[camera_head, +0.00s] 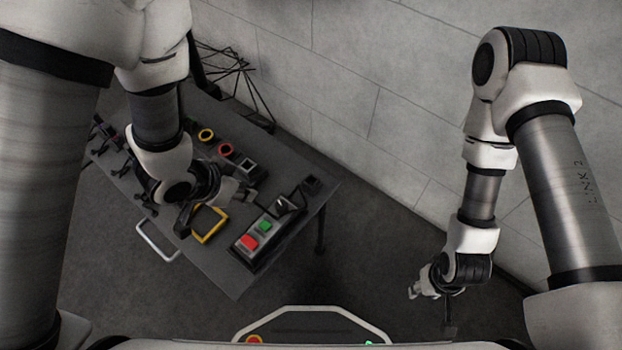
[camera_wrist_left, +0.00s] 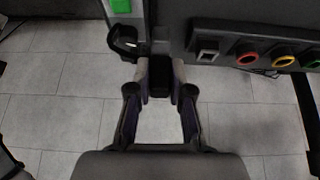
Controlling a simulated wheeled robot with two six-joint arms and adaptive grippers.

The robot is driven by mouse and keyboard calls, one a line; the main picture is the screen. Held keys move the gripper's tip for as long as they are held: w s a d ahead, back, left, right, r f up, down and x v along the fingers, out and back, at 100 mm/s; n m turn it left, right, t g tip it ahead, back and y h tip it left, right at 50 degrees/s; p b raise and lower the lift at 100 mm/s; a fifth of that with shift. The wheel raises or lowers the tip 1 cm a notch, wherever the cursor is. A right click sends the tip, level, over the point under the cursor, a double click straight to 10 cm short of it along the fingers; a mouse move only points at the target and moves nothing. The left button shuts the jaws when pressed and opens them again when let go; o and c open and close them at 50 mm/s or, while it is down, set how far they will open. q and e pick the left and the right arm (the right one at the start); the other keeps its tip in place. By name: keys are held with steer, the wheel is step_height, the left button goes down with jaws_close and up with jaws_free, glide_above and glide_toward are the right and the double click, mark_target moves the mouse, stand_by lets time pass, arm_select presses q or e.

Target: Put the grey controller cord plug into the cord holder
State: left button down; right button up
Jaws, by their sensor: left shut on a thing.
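My left gripper (camera_head: 226,192) is over the table, beside the row of round buttons. In the left wrist view its two fingers (camera_wrist_left: 160,78) are shut on a small dark block, which I take to be the cord plug (camera_wrist_left: 160,88); the grip hides most of it. A black loop-like part (camera_wrist_left: 124,40) lies just ahead and left of the fingertips, apart from the block.
A controller box with a red and a green button (camera_head: 257,238) lies near the table's front edge. A yellow-framed item (camera_head: 208,224) is left of it. Red (camera_wrist_left: 247,54) and yellow ringed buttons stand right of the left gripper. The grey table (camera_head: 230,278) has bare room at the front.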

arm_select(q)
steer(key=s+d+p, duration=0.1)
steer(key=p, duration=0.8)
steer(key=s+d+p, duration=0.1)
steer(key=d+p, duration=0.1)
steer(key=p, duration=0.7)
steer(key=shift+s+d+r, duration=0.1)
steer(key=shift+r, duration=0.1)
steer(key=p, duration=0.2)
steer(key=s+p, duration=0.1)
steer(key=p, duration=0.1)
steer(key=shift+d+f, duration=0.1)
steer(key=shift+d, duration=0.15)
steer(key=shift+f, duration=0.15)
stand_by(0.5)
